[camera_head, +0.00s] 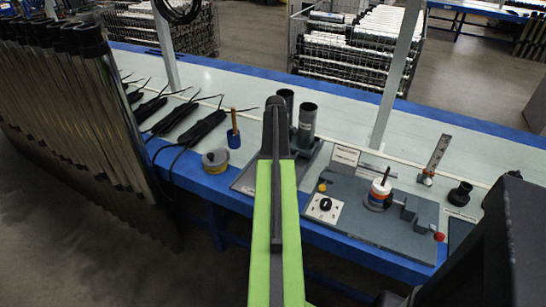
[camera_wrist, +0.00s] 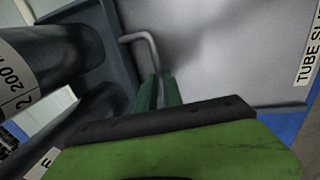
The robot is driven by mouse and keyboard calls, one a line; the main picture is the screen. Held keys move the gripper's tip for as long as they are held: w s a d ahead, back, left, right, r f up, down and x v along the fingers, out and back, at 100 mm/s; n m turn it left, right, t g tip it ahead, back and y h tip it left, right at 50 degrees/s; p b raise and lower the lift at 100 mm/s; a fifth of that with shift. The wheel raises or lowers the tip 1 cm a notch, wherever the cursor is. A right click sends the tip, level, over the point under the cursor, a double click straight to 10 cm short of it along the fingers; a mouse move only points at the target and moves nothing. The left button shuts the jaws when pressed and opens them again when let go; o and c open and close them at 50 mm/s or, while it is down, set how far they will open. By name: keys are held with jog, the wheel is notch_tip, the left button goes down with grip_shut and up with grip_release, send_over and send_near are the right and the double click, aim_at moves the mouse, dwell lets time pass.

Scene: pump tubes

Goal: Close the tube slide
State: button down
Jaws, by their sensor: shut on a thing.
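My gripper (camera_wrist: 158,90) shows in the wrist view as two green fingers, shut on a bent grey rod handle (camera_wrist: 142,37). The handle's upper end meets the edge of a dark grey tray (camera_wrist: 118,22), which seems to be the tube slide. Dark round tubes (camera_wrist: 50,55), one with a "200" label, stand in the tray at left. A white "TUBE SL…" label (camera_wrist: 308,50) is at the right. In the head view two grey tubes (camera_head: 307,120) stand beside the tray (camera_head: 243,183) or in it; I cannot tell which. My arm hides the gripper and handle there.
A blue-edged bench (camera_head: 350,105) runs across the head view. A yellow-grey roll (camera_head: 215,160) and a blue brush (camera_head: 233,135) are left. Metal pipes (camera_head: 75,110) stand far left.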

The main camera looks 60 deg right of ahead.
jog(key=shift+s+d, duration=0.15)
jog(key=shift+d, duration=0.45)
jog(key=c, duration=1.5)
grip_release()
jog(key=shift+r+p, duration=0.3)
jog(key=a+r+p, duration=0.1)
jog(key=r+p, duration=0.4)
jog(key=a+r+p, duration=0.1)
jog(key=r+p, duration=0.5)
jog(key=a+r+p, duration=0.1)
jog(key=r+p, duration=0.4)
jog(key=shift+a+r, duration=0.15)
jog(key=shift+r, duration=0.1)
